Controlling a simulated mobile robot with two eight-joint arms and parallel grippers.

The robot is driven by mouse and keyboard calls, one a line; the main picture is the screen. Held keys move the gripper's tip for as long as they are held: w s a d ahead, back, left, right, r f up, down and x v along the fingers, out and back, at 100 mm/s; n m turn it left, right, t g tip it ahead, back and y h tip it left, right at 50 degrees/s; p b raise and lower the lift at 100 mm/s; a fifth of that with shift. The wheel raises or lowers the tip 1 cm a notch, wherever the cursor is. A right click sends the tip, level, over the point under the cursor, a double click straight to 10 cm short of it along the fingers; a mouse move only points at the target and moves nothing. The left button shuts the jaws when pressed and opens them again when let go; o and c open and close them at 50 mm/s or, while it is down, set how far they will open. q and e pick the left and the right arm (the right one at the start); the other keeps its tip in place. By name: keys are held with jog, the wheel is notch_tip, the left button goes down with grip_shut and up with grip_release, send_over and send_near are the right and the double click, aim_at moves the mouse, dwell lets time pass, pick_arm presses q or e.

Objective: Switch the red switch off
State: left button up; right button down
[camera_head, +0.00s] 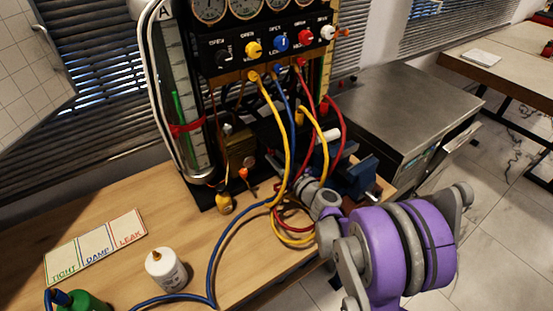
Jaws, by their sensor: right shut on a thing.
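The red knob (306,36) sits on the dark panel (262,52), in a row with black, yellow, blue and white knobs. It is the only red control I can make out on the panel; its setting is too small to read. My right gripper (294,184) is low in front of the rig, among the hoses and well below the red knob, apart from it. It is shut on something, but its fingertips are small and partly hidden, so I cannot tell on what. My left gripper is not in view.
Yellow, blue and red hoses (289,130) hang from the panel and loop over the wooden bench (120,245). A blue vise (358,176) is beside my right wrist. A white bottle (166,270), green container (82,303) and label card (96,246) are at the left.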

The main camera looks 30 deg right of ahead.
jog(key=shift+f+t, duration=0.15)
jog(key=shift+t, duration=0.25)
jog(key=c, duration=0.7)
grip_release()
jog(key=s, duration=0.7)
jog(key=s+b, duration=0.1)
jog(key=s, duration=0.2)
jog(key=shift+s+d+f, duration=0.2)
jog(key=shift+s+d, duration=0.15)
jog(key=shift+d, duration=0.05)
